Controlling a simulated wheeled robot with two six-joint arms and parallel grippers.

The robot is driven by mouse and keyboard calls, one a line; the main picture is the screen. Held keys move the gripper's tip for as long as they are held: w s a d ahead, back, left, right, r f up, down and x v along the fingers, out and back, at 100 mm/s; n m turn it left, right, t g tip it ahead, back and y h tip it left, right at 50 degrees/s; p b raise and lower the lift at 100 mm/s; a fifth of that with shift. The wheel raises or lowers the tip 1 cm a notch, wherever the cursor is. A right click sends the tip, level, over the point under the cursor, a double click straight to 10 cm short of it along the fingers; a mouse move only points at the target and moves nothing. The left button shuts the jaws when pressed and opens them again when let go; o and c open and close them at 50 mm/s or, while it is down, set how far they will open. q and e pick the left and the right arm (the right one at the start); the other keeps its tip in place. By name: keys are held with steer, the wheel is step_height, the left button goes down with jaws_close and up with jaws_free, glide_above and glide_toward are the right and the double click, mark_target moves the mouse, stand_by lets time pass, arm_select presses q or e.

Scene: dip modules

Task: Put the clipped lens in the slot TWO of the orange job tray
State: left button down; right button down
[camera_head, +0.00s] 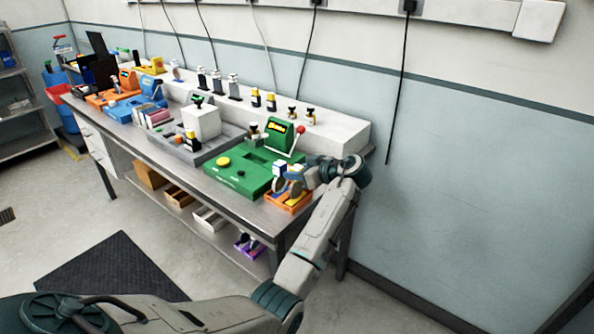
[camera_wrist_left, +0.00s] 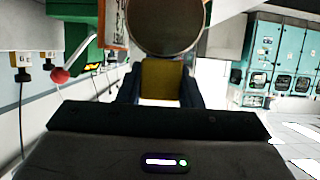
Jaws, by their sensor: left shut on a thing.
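The orange job tray (camera_head: 291,209) sits at the near right end of the bench, beside the green station. My left gripper (camera_head: 286,181) is above this tray at the end of my arm. In the left wrist view, my left gripper (camera_wrist_left: 160,90) is shut on the yellow clip of the clipped lens (camera_wrist_left: 165,25), a dark round disc with a pale rim. The lens is held beyond the fingertips and is partly cut off by the top edge. The tray's slot labels are too small to read, and my gripper hides part of the tray. My right gripper is not in view.
A green station (camera_head: 240,172) with a red-knobbed lever stands directly beside the tray. A white raised shelf (camera_head: 335,133) with several small bottles runs along the back. Other stations, blue and orange, fill the bench's far end. A lower shelf holds bins.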

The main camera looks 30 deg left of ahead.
arm_select(q)
steer(key=shift+f, duration=0.6)
steer(key=c, duration=1)
jaws_free()
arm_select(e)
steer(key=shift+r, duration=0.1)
arm_select(q)
steer(key=shift+r, duration=0.25)
steer(key=shift+b+v, duration=1.7)
steer(key=shift+v, duration=4.3)
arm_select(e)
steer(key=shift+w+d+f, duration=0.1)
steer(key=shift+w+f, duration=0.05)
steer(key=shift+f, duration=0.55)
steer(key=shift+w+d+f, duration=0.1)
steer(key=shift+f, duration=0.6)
